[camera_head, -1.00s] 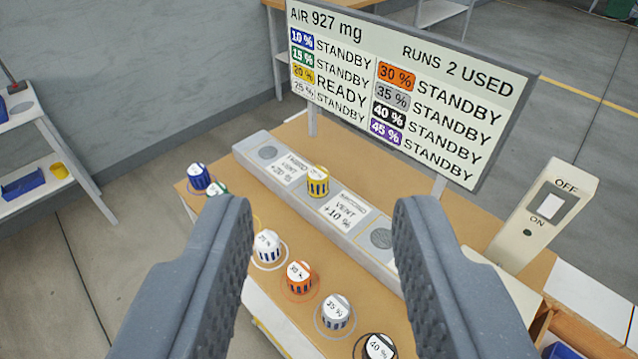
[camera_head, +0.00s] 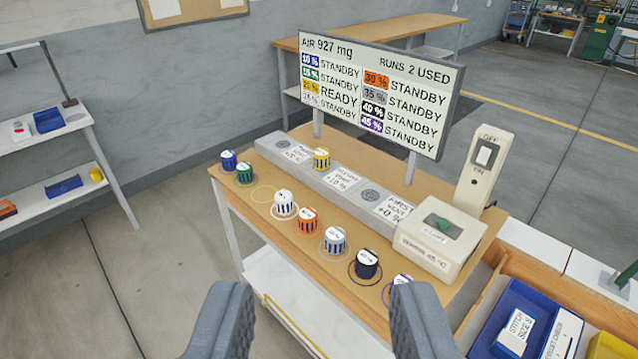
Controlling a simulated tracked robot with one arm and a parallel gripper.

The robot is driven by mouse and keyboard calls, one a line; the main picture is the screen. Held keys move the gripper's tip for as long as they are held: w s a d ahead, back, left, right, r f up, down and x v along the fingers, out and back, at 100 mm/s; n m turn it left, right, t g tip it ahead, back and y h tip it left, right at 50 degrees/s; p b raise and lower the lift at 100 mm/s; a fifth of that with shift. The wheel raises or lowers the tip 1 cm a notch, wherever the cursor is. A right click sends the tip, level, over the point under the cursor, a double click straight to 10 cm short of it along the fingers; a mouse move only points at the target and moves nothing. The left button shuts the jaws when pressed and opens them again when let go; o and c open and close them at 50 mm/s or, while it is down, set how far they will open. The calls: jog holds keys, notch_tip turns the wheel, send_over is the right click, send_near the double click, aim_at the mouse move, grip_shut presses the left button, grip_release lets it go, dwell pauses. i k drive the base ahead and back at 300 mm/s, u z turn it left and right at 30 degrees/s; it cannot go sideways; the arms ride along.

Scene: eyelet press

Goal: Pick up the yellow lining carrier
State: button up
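The yellow lining carrier (camera_head: 321,159) is a small yellow cylinder with dark slots and a white top. It stands upright on the long grey block (camera_head: 352,202) at the back of the bench, between two white labels. A yellow ring (camera_head: 263,194) on the bench in the front row is empty. My gripper (camera_head: 320,318) is open and empty, low in the picture, its two dark fingers wide apart. It is nearer to me than the carriers and apart from all of them.
Blue (camera_head: 228,160), green (camera_head: 244,173), white (camera_head: 284,203), orange (camera_head: 307,220), grey (camera_head: 335,240) and black (camera_head: 367,264) carriers stand in the front row. A display board (camera_head: 378,90) rises behind the block. A switch post (camera_head: 485,165) and beige box (camera_head: 440,238) stand right; blue trays (camera_head: 527,325) lie lower right.

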aim_at(321, 156)
jog(key=u, duration=0.85)
jog(key=i, duration=2.6)
jog(key=z, duration=0.7)
